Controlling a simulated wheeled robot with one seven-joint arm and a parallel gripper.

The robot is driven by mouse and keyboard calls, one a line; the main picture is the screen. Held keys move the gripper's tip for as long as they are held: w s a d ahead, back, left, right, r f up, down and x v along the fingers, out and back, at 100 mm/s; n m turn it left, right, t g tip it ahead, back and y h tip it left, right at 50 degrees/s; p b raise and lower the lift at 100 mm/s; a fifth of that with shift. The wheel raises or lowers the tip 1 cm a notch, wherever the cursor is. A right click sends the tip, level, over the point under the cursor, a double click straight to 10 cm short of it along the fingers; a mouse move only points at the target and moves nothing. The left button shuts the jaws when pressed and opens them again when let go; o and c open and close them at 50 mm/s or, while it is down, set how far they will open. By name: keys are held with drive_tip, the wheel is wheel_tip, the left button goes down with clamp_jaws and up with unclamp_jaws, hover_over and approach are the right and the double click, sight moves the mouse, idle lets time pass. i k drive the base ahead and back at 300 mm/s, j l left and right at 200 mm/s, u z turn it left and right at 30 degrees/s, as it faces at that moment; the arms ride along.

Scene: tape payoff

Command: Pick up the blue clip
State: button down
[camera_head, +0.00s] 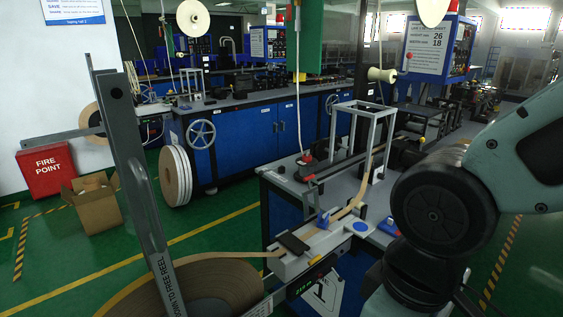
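A small blue piece (323,219), which looks like the blue clip, stands upright at the tan tape path on the near end of the grey bench (350,212). A second blue piece (388,226) lies to its right, close to my arm, and a flat blue disc (361,227) sits between them. They are too small for me to be certain which is the clip. My arm fills the right side of the view. My gripper does not show.
A large tape reel (215,290) and a grey upright post (150,200) stand in the left foreground. A dark block (293,243) lies left of the blue pieces. A white frame (362,125) rises behind them.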

sight(323, 223)
drive_tip(key=l+u, duration=0.4)
drive_tip(key=k+l+u, duration=0.1)
drive_tip(key=l+u, duration=0.25)
drive_tip(key=k+l+u, duration=0.1)
drive_tip(key=l+u, duration=0.15)
drive_tip(key=u, duration=0.15)
